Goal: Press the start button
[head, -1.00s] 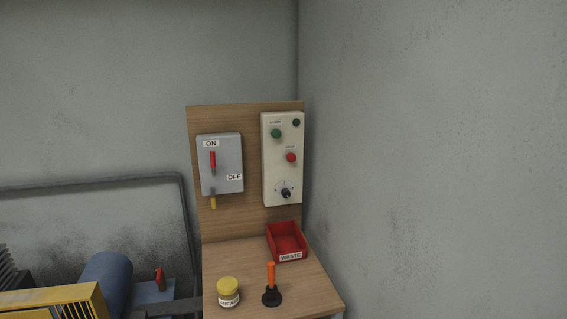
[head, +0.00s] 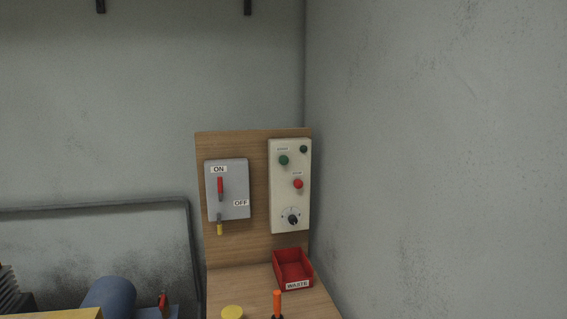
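The green start button (head: 283,160) sits at the upper left of a cream control panel (head: 278,205), under a small label. The panel is fixed to an upright wooden board (head: 257,235). A smaller dark green round part (head: 304,149) is at the panel's upper right. A red button (head: 298,184) with a label above it is lower down, and a dark rotary knob (head: 293,219) is near the bottom. Neither of my grippers shows in the head view.
Left of the panel is a grey switch box (head: 234,184) with a red lever (head: 220,188) up at ON. Below are a red WASTE bin (head: 292,265), an orange-handled tool (head: 277,302) and a yellow-lidded jar (head: 232,313). A wall stands close on the right.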

